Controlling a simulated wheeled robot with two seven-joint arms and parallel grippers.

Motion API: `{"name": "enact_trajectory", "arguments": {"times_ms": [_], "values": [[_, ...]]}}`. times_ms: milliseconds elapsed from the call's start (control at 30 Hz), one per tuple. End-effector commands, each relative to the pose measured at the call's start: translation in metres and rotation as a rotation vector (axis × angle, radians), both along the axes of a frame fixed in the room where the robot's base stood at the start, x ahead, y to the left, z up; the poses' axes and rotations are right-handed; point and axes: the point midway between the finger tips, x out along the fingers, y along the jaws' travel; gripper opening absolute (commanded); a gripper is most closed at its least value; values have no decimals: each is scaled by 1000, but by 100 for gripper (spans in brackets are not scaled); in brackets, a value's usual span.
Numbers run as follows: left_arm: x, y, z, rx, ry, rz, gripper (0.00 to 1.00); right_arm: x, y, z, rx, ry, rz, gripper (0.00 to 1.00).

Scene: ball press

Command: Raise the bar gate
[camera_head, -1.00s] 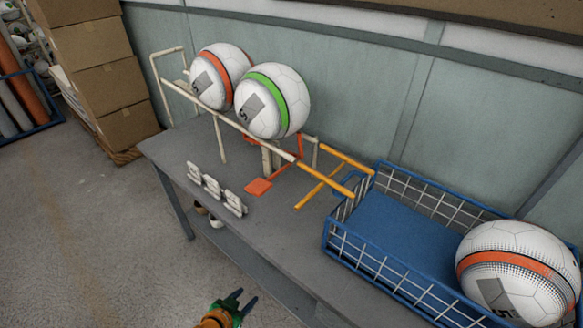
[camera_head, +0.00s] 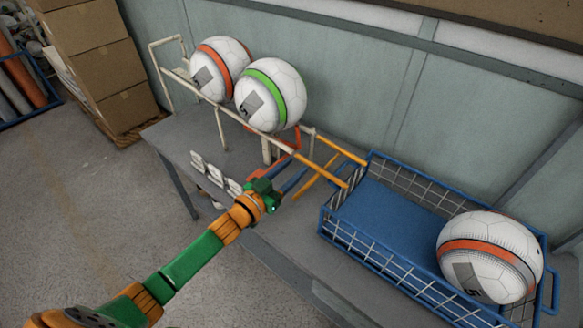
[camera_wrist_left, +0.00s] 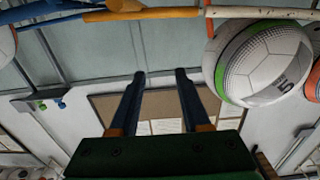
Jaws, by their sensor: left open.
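The ball rack (camera_head: 228,117) has cream rails on the table and holds a ball with an orange band (camera_head: 217,70) and one with a green band (camera_head: 271,93). The red bar gate (camera_head: 292,139) is at the rack's lower end, just below the green-banded ball. Its lower part is hidden behind my left gripper (camera_head: 298,180). This gripper is open and empty in front of the gate, below the rails. I cannot tell whether it touches the gate. In the left wrist view its two fingers (camera_wrist_left: 160,76) are apart with nothing between them, and the green-banded ball (camera_wrist_left: 262,62) is at the upper right.
Orange rails (camera_head: 327,166) run from the rack to a blue wire basket (camera_head: 350,238), which holds another orange-banded ball (camera_head: 489,257). White number-like blocks (camera_head: 214,174) stand along the table's (camera_head: 276,226) front edge, close to my left gripper. Cardboard boxes (camera_head: 95,65) are stacked at the left.

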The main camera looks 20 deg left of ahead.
Motion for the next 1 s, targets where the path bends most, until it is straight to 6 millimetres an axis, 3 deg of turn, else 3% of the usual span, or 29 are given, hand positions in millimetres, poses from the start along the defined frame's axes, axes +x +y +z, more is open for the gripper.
{"name": "enact_trajectory", "arguments": {"times_ms": [233, 400, 1000], "values": [[2, -1, 0, 0, 1, 1, 47, 0, 0, 0, 0, 0, 0, 50], [2, -1, 0, 0, 1, 1, 1, 0, 0, 0, 0, 0, -1, 50], [2, 0, 0, 0, 1, 1, 0, 0, 2, 0, 3, 1, -2, 50]]}}
